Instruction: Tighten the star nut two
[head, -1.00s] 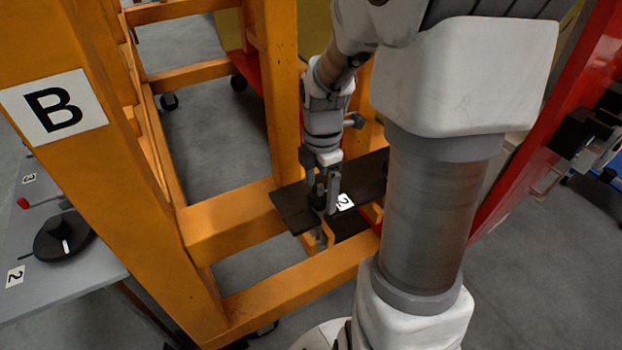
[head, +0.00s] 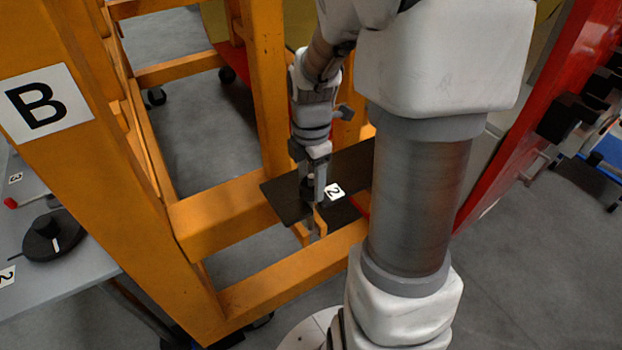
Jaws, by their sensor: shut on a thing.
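The star nut two is a small dark knob (head: 308,190) on a black plate (head: 285,203), beside a white label marked "2" (head: 334,192). The plate sits across the orange frame, low between its beams. My gripper (head: 313,190) points down over the plate and its fingers are shut around the knob. The fingers hide most of the nut, so its turn cannot be read. A grey threaded end (head: 314,232) shows below the plate by an orange bracket (head: 303,232).
An orange post with a "B" sign (head: 40,102) stands at left. A red frame (head: 520,140) rises at right. Orange beams surround the plate closely.

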